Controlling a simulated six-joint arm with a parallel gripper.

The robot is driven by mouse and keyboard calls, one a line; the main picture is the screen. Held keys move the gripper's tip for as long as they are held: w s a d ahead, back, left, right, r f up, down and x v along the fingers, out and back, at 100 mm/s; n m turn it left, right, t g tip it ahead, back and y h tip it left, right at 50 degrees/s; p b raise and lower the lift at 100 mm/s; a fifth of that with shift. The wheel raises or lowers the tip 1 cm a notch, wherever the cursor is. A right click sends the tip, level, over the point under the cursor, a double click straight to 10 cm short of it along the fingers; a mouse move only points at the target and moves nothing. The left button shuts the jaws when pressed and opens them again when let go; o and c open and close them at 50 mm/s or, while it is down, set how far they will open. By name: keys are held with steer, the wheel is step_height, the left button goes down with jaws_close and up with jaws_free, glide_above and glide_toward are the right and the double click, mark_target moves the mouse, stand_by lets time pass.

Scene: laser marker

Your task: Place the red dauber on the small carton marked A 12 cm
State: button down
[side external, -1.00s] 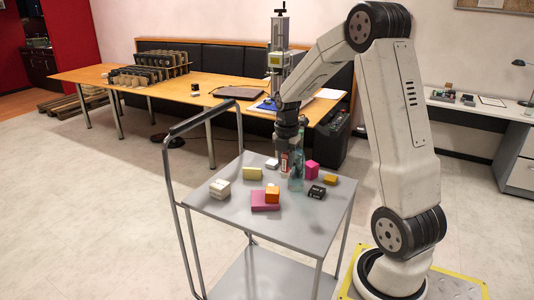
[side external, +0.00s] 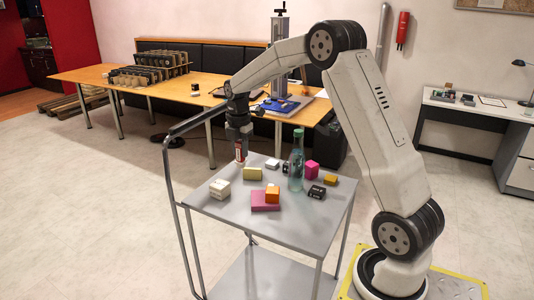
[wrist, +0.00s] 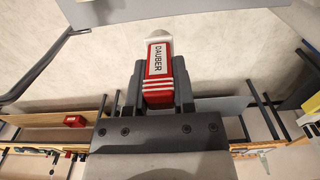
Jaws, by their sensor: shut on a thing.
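My gripper (side external: 240,150) is shut on the red dauber (side external: 240,156), above the far left part of the grey trolley top. In the wrist view the dauber (wrist: 158,65) sits between both fingers, with its DAUBER label facing the camera and its pale tip pointing away. In the side view it hangs roughly upright. A small white carton (side external: 219,190) with dark marks stands at the trolley's left, below and nearer the camera than my gripper. No letter A is readable on any carton, so I cannot tell which one bears it.
The trolley top (side external: 230,212) also holds a yellow-green box (side external: 252,173), an orange block (side external: 272,194) on a magenta box (side external: 264,206), a black box (side external: 317,192), a pink block (side external: 312,167), a yellow block (side external: 330,180) and a tall glass bottle (side external: 296,165). The trolley handle (side external: 170,165) rises at left.

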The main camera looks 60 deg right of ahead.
steer(key=w+d+f, duration=0.2)
steer(key=w+f, duration=0.2)
steer(key=w, duration=0.2)
steer(key=w+d+f, duration=0.2)
steer(key=w+f, duration=0.3)
steer(key=w, duration=0.1)
steer(key=shift+w+d+f, duration=0.2)
steer(key=shift+d, duration=0.05)
stand_by(0.5)
steer(key=shift+f, duration=0.15)
steer(key=shift+w+f, duration=0.15)
steer(key=shift+f, duration=1.45)
steer(key=shift+f, duration=0.1)
steer(key=shift+c, duration=2.2)
jaws_free()
